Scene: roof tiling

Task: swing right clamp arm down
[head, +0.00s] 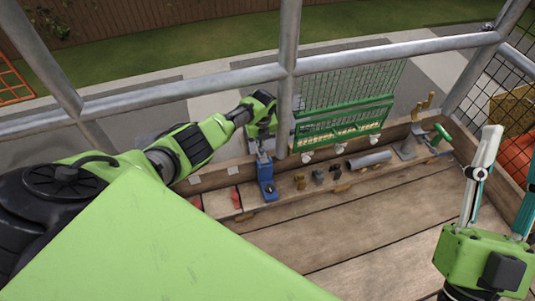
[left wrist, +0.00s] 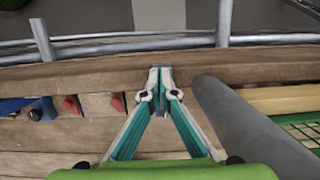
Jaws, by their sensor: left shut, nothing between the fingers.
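My left gripper (head: 262,148) is low by the wooden back board, just above a blue fixture (head: 267,181). In the left wrist view its fingertips (left wrist: 160,76) meet, shut and empty, in front of the wood. Two small red pieces (head: 236,198) (head: 196,201) lie left of the blue fixture; two red pieces (left wrist: 71,105) (left wrist: 118,103) also show in the left wrist view, left of the fingers. I cannot tell for sure which part is the right clamp arm. My right gripper (head: 506,170) stands at the right edge, fingers spread, partly cut off.
A grey rail post (head: 287,60) rises close to my left gripper. A green mesh rack (head: 345,112) stands right of it. Small fittings, a grey cylinder (head: 370,160) and a green-handled tool (head: 440,134) line the board. The plank floor (head: 370,230) is clear.

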